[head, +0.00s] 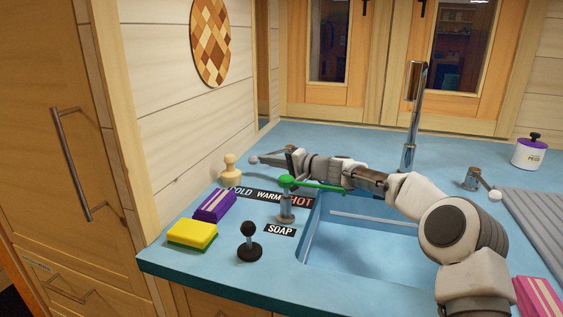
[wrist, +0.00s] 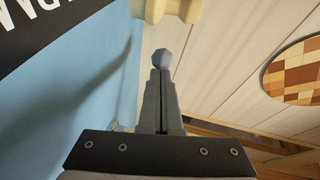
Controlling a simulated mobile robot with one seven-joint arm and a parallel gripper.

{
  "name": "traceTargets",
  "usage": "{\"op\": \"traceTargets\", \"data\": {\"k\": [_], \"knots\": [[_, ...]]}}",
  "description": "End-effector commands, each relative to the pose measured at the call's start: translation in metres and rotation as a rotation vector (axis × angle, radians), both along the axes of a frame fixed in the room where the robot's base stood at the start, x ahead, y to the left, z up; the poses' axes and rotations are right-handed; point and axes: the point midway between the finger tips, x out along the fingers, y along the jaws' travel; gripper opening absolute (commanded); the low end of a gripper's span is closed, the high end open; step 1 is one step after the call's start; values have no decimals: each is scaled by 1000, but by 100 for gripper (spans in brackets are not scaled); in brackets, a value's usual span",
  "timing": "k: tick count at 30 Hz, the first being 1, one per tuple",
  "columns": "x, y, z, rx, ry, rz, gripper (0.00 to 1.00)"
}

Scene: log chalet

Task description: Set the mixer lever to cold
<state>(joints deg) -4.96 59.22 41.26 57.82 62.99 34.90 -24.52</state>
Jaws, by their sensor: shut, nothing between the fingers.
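A green lever (head: 318,186) sits on a short metal post (head: 286,208) beside the sink's left end. It points right, past HOT on the COLD-WARM-HOT label strip (head: 268,196); I take it as the mixer lever. My gripper (head: 277,158) is behind and above the strip, fingers pointing left, on the lever's far side. In the wrist view its fingers (wrist: 162,75) are shut and empty. A grey ball knob (head: 253,160) shows at the fingertips, also in the wrist view (wrist: 162,58). I cannot tell whether they touch, and its mount is hidden.
A wooden peg-shaped piece (head: 230,169) stands left of the fingertips, near the wall. The sink (head: 365,246) lies right, with a tall faucet (head: 414,115) behind.

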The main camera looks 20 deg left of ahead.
Motion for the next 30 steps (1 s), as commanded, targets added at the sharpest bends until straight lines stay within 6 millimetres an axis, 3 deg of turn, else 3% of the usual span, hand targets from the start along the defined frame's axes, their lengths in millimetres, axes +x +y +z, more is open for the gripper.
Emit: {"op": "traceTargets", "data": {"k": [21,26,30], "knots": [[-2,7,0,0,0,6,0],[-3,-3,1,0,1,4,0],[-8,-21,4,0,1,3,0]]}}
